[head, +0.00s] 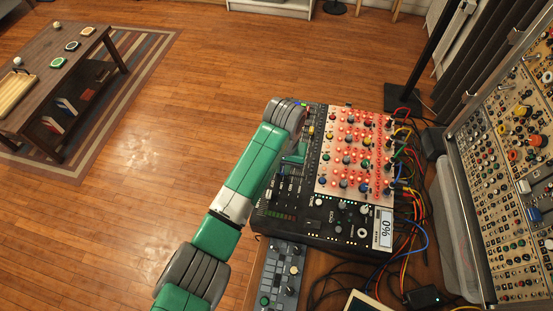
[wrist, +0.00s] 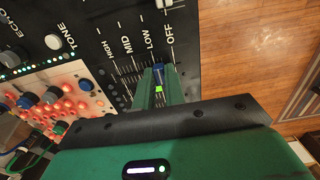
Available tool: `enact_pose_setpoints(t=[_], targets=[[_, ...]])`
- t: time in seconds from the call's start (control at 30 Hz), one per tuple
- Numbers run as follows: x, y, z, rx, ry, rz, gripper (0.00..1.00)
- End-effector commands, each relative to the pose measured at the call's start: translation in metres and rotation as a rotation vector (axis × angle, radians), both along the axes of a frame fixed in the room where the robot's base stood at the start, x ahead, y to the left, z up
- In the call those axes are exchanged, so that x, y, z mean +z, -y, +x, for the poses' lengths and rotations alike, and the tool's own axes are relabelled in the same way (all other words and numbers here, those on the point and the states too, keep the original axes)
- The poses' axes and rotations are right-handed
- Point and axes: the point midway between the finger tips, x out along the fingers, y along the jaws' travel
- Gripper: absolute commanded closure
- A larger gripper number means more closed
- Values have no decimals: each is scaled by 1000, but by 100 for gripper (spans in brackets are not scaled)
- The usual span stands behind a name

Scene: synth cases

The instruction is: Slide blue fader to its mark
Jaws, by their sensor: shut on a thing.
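The blue fader (wrist: 158,71) shows in the wrist view between the tips of my gripper (wrist: 158,82). My gripper's green fingers are shut on it. A bright green patch (wrist: 158,88) shows between the fingers, just below the blue cap; I cannot tell whether it is the mark. The panel labels HIGH, MID, LOW and OFF run beside the slots, with the fader near LOW and OFF. In the head view my gripper (head: 295,153) is low over the left side of the black mixer (head: 300,232), and the blue fader is hidden there.
A lit panel of knobs (head: 355,150) lies right of my gripper. Coloured cables (head: 412,215) hang at the mixer's right, near a tall modular rack (head: 510,160). A small grey controller (head: 282,275) lies in front. Open wooden floor (head: 180,130) is at left.

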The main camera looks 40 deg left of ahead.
Motion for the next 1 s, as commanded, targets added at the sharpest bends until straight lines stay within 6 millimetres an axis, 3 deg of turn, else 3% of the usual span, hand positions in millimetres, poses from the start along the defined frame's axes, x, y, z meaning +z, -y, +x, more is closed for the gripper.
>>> enact_pose_setpoints(t=[0.37, 0.4, 0.5, 0.77, 1.0], targets=[[0, 5, 3, 0, -1, 0, 100], [0, 5, 2, 0, -1, 0, 85], [0, 5, 2, 0, -1, 0, 65], [1, 5, 3, 0, -1, 0, 65], [45, 5, 3, -1, 1, 2, 65]])
